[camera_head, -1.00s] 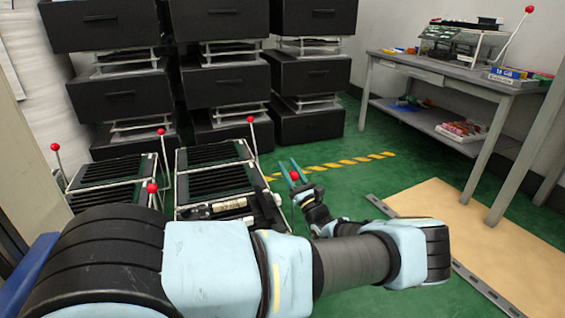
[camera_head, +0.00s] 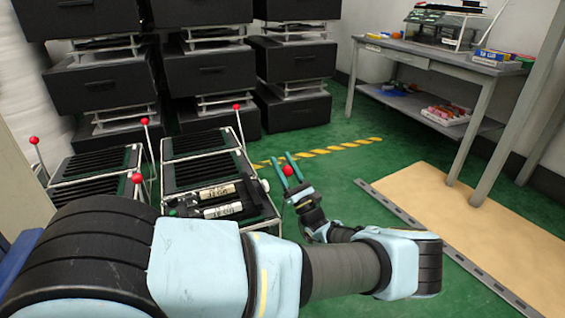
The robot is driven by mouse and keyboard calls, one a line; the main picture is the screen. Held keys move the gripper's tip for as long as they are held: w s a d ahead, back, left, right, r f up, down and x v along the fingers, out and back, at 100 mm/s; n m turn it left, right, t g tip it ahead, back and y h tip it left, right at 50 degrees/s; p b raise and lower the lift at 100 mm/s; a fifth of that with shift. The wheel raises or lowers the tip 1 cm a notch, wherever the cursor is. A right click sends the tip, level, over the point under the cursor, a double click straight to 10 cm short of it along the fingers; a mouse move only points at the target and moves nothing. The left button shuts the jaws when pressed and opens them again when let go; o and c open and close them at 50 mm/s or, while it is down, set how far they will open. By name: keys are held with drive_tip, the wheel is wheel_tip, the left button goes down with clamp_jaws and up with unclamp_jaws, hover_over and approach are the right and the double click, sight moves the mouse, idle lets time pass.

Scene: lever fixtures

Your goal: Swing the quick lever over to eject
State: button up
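A lever with a red ball knob (camera_head: 287,171) stands at the right side of the right-hand slotted fixture (camera_head: 196,172). My gripper (camera_head: 285,160) is just at this knob, with its two thin green fingers apart. The knob appears between the finger bases or just in front of them; contact cannot be told. Two pale labelled cylinders (camera_head: 220,200) lie at the fixture's front, their lettering too small to read. Which lever is the quick one cannot be told. My arm hides the fixture's lower front.
Other red-knobbed levers (camera_head: 236,106) rise around the two fixtures, close to my arm. A left slotted fixture (camera_head: 95,162) stands beside. Black drawer stacks (camera_head: 205,72) are behind. A grey workbench (camera_head: 440,58) and tan floor board (camera_head: 440,205) are right; green floor between is clear.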

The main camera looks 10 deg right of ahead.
drive_tip(key=o, duration=0.3)
drive_tip(key=p+v, duration=0.1)
drive_tip(key=v, duration=0.9)
drive_tip(key=shift+s+d+f+p, duration=0.1)
drive_tip(key=shift+s+f+p, duration=0.1)
drive_tip(key=shift+s+p, duration=0.15)
